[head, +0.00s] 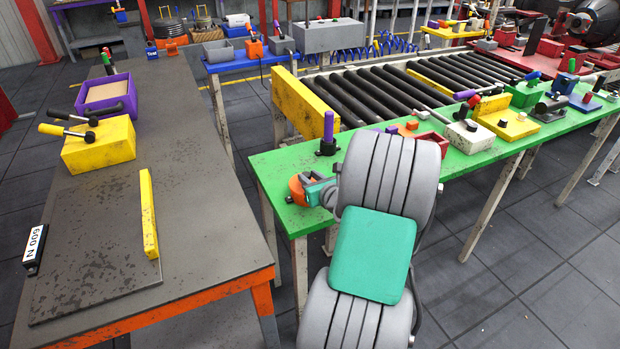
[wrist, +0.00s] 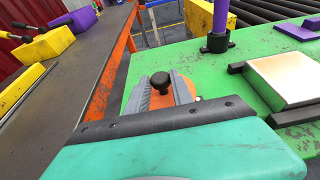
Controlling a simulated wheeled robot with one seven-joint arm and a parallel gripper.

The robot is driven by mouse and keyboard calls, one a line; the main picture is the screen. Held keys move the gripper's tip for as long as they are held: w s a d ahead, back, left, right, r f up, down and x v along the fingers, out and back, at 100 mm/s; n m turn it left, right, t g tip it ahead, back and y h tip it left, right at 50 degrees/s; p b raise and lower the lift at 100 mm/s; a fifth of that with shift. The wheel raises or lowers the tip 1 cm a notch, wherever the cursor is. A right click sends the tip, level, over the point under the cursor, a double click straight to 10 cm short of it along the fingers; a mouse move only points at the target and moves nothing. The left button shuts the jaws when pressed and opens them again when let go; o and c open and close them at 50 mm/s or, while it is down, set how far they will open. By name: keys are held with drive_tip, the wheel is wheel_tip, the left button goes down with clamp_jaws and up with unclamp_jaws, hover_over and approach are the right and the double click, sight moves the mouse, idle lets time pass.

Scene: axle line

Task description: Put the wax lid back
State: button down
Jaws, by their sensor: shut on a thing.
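An orange round lid (wrist: 184,88) with a black knob (wrist: 160,80) is at the left end of the green bench (wrist: 215,80), and I take it to be the wax lid. My gripper (wrist: 161,84) has its grey fingers on either side of the knob and is shut on it. In the head view the lid (head: 297,190) shows as an orange edge beside my gripper (head: 312,187), near the bench's left corner. My wrist hides part of it. I cannot tell whether the lid touches the bench, and I cannot make out a wax pot.
A black stand with a purple post (head: 327,137) rises behind the lid. A silver-topped block (wrist: 287,78) sits to the right in the wrist view. A gap separates the green bench from the dark table (head: 190,240) at left. Black rollers (head: 390,90) run behind.

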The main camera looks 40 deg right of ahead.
drive_tip(key=shift+r, duration=0.15)
drive_tip(key=c, duration=1.1)
unclamp_jaws()
drive_tip(key=shift+s, duration=0.3)
drive_tip(key=v, duration=1.1)
drive_tip(key=shift+s+a, duration=0.2)
